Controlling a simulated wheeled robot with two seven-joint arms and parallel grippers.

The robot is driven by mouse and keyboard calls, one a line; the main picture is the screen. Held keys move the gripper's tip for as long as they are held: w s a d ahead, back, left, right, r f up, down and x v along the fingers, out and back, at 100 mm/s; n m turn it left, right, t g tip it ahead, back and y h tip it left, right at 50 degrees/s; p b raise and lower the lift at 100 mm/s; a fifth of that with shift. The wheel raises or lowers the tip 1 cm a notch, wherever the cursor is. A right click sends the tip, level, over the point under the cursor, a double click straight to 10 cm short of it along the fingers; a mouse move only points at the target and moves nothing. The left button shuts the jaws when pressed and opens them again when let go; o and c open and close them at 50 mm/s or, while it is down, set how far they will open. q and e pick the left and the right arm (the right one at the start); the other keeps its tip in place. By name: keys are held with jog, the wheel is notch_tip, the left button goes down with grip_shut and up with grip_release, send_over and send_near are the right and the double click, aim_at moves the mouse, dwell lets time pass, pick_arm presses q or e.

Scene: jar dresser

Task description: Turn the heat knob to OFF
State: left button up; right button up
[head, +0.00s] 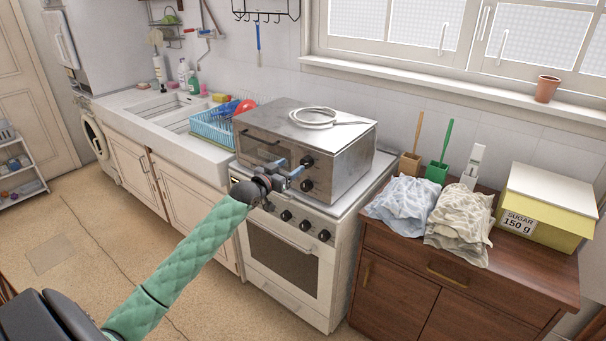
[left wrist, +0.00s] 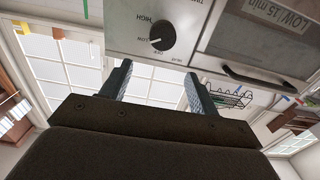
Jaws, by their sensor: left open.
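The heat knob (left wrist: 161,36) is a round black dial on the pale front of the toaster oven, with small print, including HIGH, around it. A pale mark shows on its lower left in the inverted wrist view; the exact setting is hard to read. In the head view it appears to be the upper dial (head: 307,161) on the right of the oven (head: 340,150). My left gripper (head: 286,174) is in front of the oven's panel. Its fingers (left wrist: 157,84) are open and empty, apart from the knob. My right gripper is out of view.
A second dial (head: 307,185) sits below. A wooden dresser (head: 390,290) with cloths stands right, and a blue dish rack (head: 212,132) left.

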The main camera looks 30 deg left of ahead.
aim_at(304, 164)
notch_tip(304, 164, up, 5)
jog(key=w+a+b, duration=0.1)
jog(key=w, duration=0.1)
pick_arm(q)
jog(key=w+f, duration=0.1)
jog(key=w, duration=0.1)
jog(key=w+p, duration=0.1)
jog(key=w, duration=0.1)
jog(key=w+f, duration=0.1)
jog(key=w, duration=0.1)
jog(key=shift+d+f+p, duration=0.25)
jog(key=shift+f+p, duration=0.05)
jog(key=shift+f, duration=0.05)
jog(key=shift+w+d+f, duration=0.1)
jog(key=shift+w+f, duration=0.05)
jog(key=shift+w, duration=0.7)
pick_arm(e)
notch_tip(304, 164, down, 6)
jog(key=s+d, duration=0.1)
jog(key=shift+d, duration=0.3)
pick_arm(q)
jog(key=c, duration=1)
